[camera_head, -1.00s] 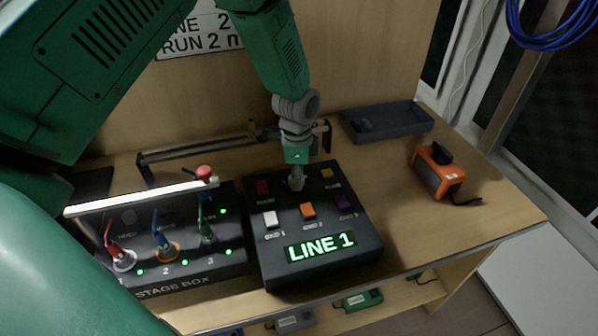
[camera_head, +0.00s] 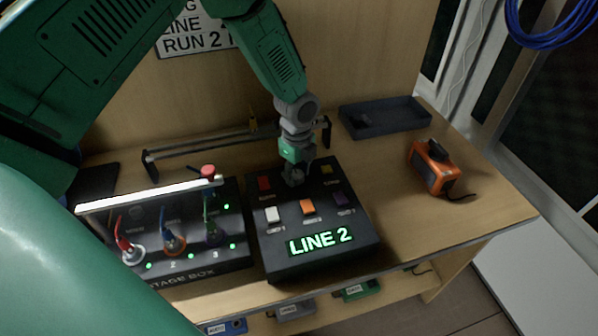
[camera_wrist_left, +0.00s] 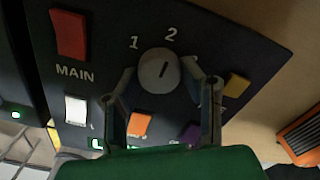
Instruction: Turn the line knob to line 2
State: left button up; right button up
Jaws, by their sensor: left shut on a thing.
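The black control box (camera_head: 361,226) sits on the bench, and its green display (camera_head: 320,242) reads LINE 2. In the left wrist view the round grey line knob (camera_wrist_left: 160,72) has a dark pointer line aimed up towards the printed 2. The 1 is to its left, and another mark at its right is partly covered by a finger. My left gripper (camera_head: 293,178) is over the upper middle of the box, pointing down. Its fingers (camera_wrist_left: 164,88) are either side of the knob, shut on it. In the head view the gripper hides the knob. My right gripper is not in view.
Red (camera_head: 264,184), white (camera_head: 272,215), orange (camera_head: 308,207), purple (camera_head: 341,199) and yellow (camera_head: 326,169) buttons surround the knob. A stage box (camera_head: 235,262) with plugged cables stands left. An orange device (camera_head: 432,170) and a dark tray (camera_head: 385,121) are right and behind.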

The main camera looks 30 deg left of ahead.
aim_at(296, 173)
pick_arm(q)
jog(key=shift+a+f, duration=0.1)
jog(key=shift+a, duration=0.1)
dwell(0.3)
jog(key=o, duration=1.1)
jog(key=shift+o, duration=0.2)
jog(key=shift+w+a+f, duration=0.1)
jog(key=shift+a, duration=0.05)
notch_tip(296, 173, up, 12)
jog(key=shift+a+f, duration=0.15)
jog(key=shift+a, duration=0.05)
jog(key=shift+w, duration=0.1)
jog(key=shift+d, duration=0.15)
